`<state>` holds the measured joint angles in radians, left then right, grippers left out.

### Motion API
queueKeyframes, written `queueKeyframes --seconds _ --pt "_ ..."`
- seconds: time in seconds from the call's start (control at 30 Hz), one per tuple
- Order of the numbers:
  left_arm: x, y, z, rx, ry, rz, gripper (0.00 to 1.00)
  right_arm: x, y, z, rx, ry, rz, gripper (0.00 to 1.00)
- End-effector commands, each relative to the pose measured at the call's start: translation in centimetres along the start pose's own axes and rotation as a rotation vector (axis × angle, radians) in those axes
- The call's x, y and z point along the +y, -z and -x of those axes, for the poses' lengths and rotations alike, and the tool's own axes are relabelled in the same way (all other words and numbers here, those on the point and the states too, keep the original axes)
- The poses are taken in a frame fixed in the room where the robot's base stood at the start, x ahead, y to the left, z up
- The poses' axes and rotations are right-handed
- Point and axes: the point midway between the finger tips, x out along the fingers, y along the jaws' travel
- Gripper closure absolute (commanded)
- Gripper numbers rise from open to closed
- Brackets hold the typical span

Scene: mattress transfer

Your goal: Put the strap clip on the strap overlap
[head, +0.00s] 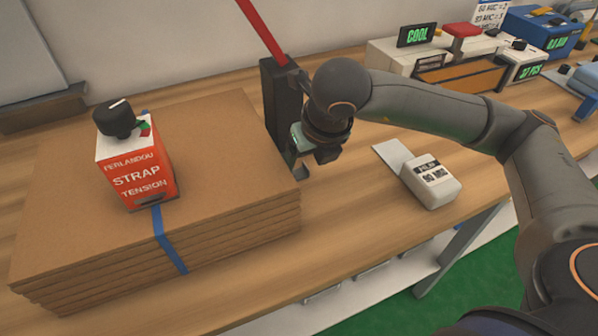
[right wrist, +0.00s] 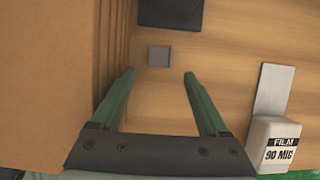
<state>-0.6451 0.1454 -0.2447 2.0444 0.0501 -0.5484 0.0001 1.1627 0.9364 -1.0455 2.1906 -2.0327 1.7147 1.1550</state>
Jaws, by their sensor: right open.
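A small grey square piece, which looks like the strap clip (right wrist: 159,56), lies on the wooden table in the right wrist view. My right gripper (right wrist: 159,74) points down above it. Its two green fingers are open, one on each side of the clip in the picture, with nothing between them touching it. In the head view my right gripper (head: 299,143) is between the cardboard stack and the table's right part. A blue strap (head: 169,242) runs over the cardboard stack (head: 225,150). The red strap tension box (head: 137,175) stands on it and hides part of the strap. My left gripper is out of view.
A dark post (head: 278,100) with a red bar stands close behind the clip. The stack's side is close to the left finger. A white film block (head: 431,181) lies to the right, with a pale sheet beside it. Several machines stand at the back right.

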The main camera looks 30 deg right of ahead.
Motion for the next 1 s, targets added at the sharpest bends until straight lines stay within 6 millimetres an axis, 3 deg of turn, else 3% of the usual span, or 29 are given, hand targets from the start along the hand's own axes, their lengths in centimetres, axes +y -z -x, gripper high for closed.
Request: queueKeyframes --seconds 0.2,0.53,1.0 --pt "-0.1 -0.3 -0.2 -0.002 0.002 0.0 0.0 0.0 0.1 -3.5 0.003 0.001 -0.001 0.22" --pt "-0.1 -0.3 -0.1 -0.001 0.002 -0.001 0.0 0.0 0.1 -4.1 0.0 0.0 0.002 0.22" --pt "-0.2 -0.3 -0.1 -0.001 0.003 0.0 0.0 0.0 0.0 -4.0 0.0 0.0 0.001 0.75"
